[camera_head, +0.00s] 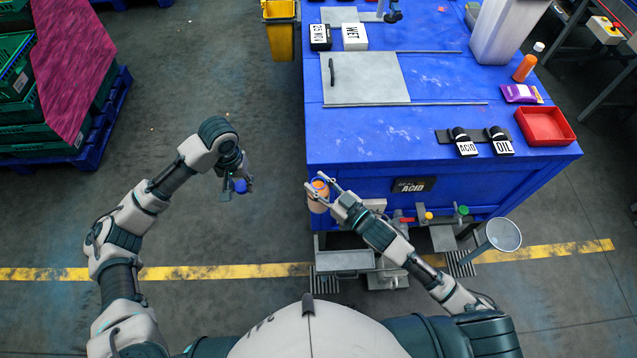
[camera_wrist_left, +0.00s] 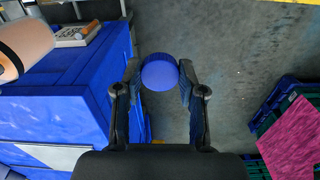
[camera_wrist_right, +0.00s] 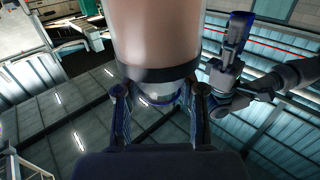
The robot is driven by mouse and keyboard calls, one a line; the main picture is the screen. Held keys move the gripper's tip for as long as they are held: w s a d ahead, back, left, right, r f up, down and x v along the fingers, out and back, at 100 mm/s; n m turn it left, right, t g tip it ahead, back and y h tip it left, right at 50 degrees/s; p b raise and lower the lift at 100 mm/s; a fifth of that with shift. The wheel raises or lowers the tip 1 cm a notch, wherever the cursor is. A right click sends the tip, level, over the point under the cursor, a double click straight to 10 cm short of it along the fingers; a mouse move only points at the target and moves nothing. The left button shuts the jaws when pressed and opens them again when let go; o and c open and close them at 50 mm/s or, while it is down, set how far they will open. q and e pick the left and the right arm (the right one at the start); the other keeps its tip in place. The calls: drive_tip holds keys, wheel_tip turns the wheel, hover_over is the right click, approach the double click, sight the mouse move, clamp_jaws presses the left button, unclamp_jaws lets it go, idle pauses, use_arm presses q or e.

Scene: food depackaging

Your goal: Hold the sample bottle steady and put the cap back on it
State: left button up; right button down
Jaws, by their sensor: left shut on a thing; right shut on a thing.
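The sample bottle (camera_head: 318,196) is an orange-pink bottle in the head view, held off the left front edge of the blue table. My right gripper (camera_head: 321,188) is shut on it. In the right wrist view the bottle (camera_wrist_right: 155,38) fills the top middle, between the fingers (camera_wrist_right: 158,100). The blue cap (camera_head: 240,186) is in my left gripper (camera_head: 237,188), left of the bottle and apart from it. In the left wrist view the cap (camera_wrist_left: 160,72) sits between the fingertips (camera_wrist_left: 159,80), and the bottle (camera_wrist_left: 22,48) shows at the upper left.
The blue table (camera_head: 440,100) carries a grey plate (camera_head: 365,78), a red tray (camera_head: 544,126), ACID and OIL blocks (camera_head: 482,143) and an orange bottle (camera_head: 527,64). Valves and a funnel (camera_head: 503,234) stand at its front. Green crates (camera_head: 20,110) are far left. Floor around my left gripper is clear.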

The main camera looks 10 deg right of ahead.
use_arm(q)
drive_tip(key=d+r+m, duration=0.4)
drive_tip(key=d+r, duration=0.2)
drive_tip(key=d, duration=0.7)
wheel_tip(320, 180, up, 4)
drive_tip(key=m, duration=0.3)
hover_over(319, 180)
drive_tip(key=shift+w+a+r, duration=0.2)
drive_tip(key=shift+a, duration=0.15)
drive_tip(key=shift+s+d+r+m, duration=0.2)
drive_tip(key=shift+d+r+m, duration=0.05)
drive_tip(key=shift+d+m, duration=0.15)
drive_tip(key=shift+a, duration=0.2)
drive_tip(key=shift+f, duration=0.15)
drive_tip(key=shift+d+f, duration=0.2)
drive_tip(key=shift+f, duration=1.2)
drive_tip(key=shift+a+f, duration=0.1)
drive_tip(key=shift+f, duration=0.4)
